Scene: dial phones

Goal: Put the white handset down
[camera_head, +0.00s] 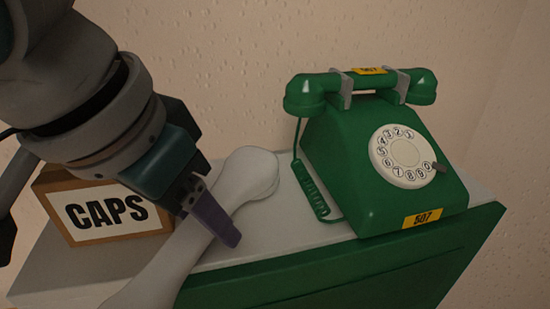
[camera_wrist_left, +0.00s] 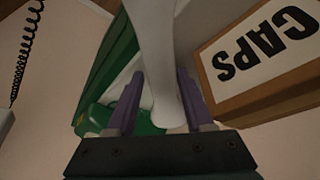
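The white handset (camera_head: 180,255) slants across the head view, in front of the cabinet top and across its front edge. One rounded end is near the green phone; the lower end runs out of the picture. My left gripper (camera_head: 212,215) is at its handle with purple fingers. In the left wrist view the handset (camera_wrist_left: 160,50) runs between the two fingers of the gripper (camera_wrist_left: 160,105), which looks shut on it. A small gap seems to show beside one finger. Whether the far end touches the cabinet top is unclear. My right gripper is not in view.
A green dial phone (camera_head: 375,160) with its green handset (camera_head: 360,85) on the cradle stands at the right of the cabinet top (camera_head: 300,228). A CAPS box (camera_head: 105,212) stands at the left. A black coiled cord (camera_wrist_left: 28,50) hangs at the wrist view's left.

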